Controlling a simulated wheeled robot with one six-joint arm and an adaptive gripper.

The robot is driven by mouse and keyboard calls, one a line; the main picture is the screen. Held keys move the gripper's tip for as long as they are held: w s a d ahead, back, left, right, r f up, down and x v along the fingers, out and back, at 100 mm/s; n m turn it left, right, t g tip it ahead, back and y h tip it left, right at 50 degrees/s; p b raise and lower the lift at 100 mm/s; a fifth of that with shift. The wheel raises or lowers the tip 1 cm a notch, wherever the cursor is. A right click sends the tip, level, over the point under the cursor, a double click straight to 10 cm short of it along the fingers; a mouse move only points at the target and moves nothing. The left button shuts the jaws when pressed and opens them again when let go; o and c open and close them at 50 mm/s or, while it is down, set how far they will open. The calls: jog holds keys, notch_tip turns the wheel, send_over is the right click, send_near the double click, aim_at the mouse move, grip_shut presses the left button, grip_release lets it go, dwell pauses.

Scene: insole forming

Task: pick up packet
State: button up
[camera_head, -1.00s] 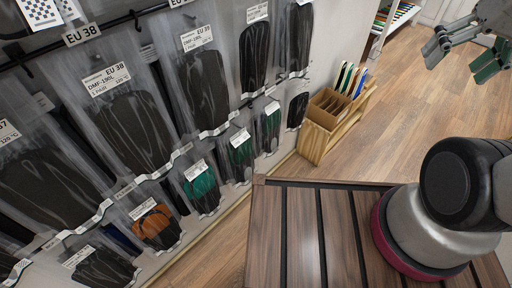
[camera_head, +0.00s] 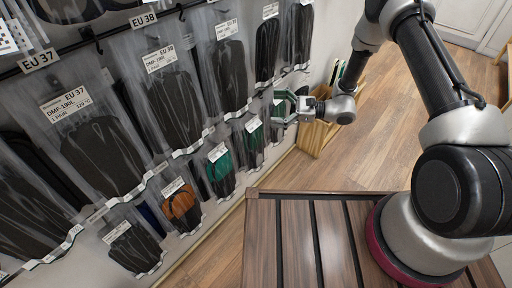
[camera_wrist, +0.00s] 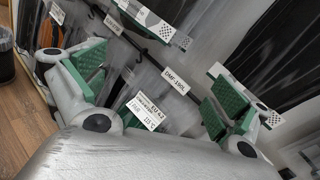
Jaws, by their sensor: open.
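Clear packets with dark insoles and white labels hang in rows on a wall rack. In the head view, one large packet (camera_head: 88,140) hangs under the EU 37 tag and another (camera_head: 172,100) under EU 38. My gripper (camera_head: 283,106) is open beside the far end of the lower row, close to the wall. In the wrist view, my gripper (camera_wrist: 155,88) has its green pads spread wide. A clear packet with a white EU 42 label (camera_wrist: 146,112) shows between and beyond the pads. I cannot tell whether either pad touches it. Which packet is meant cannot be told.
A wooden box with upright boards (camera_head: 318,135) stands on the floor just beyond my gripper. A dark bin (camera_wrist: 6,58) shows at the left of the wrist view. Neighbouring packets hang close together. The wood floor (camera_head: 395,135) at the right is open.

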notch_tip(320, 180, down, 12)
jog(key=m+t, duration=0.4)
jog(key=m, duration=0.1)
jog(key=m+t+h, duration=0.3)
jog(key=m+t, duration=0.3)
send_near(258, 152)
jog(key=w+a, duration=0.1)
jog(key=w, duration=0.1)
jog(key=x, duration=0.7)
jog(key=shift+s+a, duration=0.15)
jog(key=shift+s, duration=0.1)
jog(key=c, duration=1.1)
